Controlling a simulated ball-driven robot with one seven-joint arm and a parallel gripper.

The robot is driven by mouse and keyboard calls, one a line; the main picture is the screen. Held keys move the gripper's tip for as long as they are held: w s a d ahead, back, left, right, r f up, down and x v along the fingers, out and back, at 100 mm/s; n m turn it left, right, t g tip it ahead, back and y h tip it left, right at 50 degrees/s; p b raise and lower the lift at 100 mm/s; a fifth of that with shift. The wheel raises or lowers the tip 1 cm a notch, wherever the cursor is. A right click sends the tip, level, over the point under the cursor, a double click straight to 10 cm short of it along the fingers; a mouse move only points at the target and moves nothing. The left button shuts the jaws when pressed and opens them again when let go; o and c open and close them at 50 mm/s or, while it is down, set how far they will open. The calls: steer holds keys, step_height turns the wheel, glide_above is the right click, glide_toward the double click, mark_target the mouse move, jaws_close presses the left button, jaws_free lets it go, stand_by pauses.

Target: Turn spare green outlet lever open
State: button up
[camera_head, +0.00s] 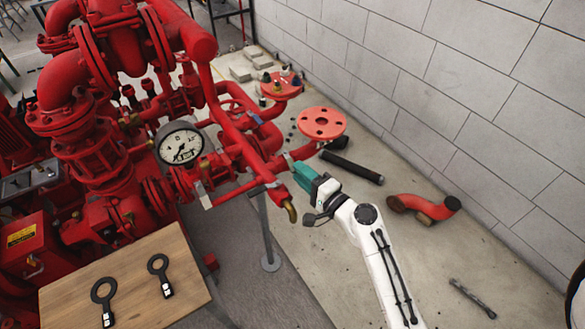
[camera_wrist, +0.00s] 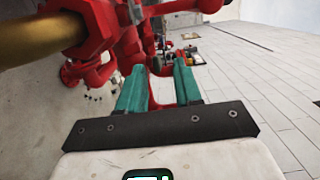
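My gripper (camera_head: 302,174) has teal fingers and reaches in from the right, beside the red outlet pipework (camera_head: 262,174). In the wrist view the two fingers of my gripper (camera_wrist: 159,68) stand apart, and red pipework shows beyond and between them. I see nothing held. A brass outlet end (camera_head: 290,211) points down just left of my gripper. A brass pipe with a red hex fitting (camera_wrist: 96,30) fills the upper left of the wrist view. I cannot clearly make out a green lever; my gripper hides part of the pipe end.
A pressure gauge (camera_head: 180,146) stands on the pipework at left. A wooden board (camera_head: 125,290) bears two black ring-handled tools. A red flange (camera_head: 321,123), a black cylinder (camera_head: 352,167) and a red elbow (camera_head: 424,206) lie near the grey block wall (camera_head: 480,90). Floor at right is mostly clear.

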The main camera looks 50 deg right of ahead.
steer(key=s+a+b, duration=0.1)
steer(key=s, duration=0.5)
steer(key=shift+r, duration=0.1)
steer(key=shift+c, duration=0.3)
